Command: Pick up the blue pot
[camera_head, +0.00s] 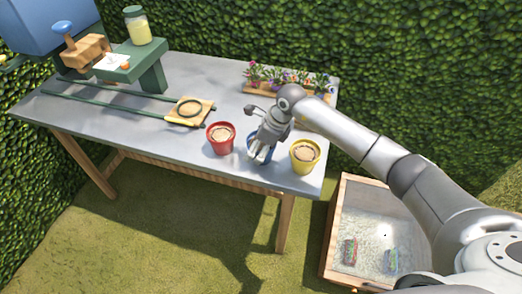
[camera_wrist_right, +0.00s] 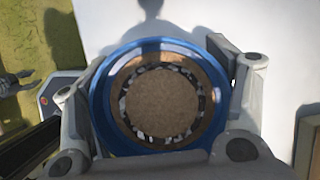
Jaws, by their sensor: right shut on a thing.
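The blue pot (camera_head: 262,158) stands at the table's front edge between a red pot (camera_head: 220,137) and a yellow pot (camera_head: 304,155). My right gripper (camera_head: 262,150) comes down over it from above and hides most of it. In the right wrist view the blue pot (camera_wrist_right: 160,95) fills the middle, with brown soil inside its round rim. The fingers of my right gripper (camera_wrist_right: 155,110) lie on both sides of the rim, shut on the pot. I cannot tell whether the pot touches the table. My left gripper does not show clearly in the head view.
The grey table (camera_head: 180,90) holds a wooden tray of flowers (camera_head: 290,85) at the back and a small wooden board with a ring (camera_head: 190,109). A green stand (camera_head: 140,65) with a jar (camera_head: 138,27) is at the back left. A wooden crate (camera_head: 336,225) stands right of the table.

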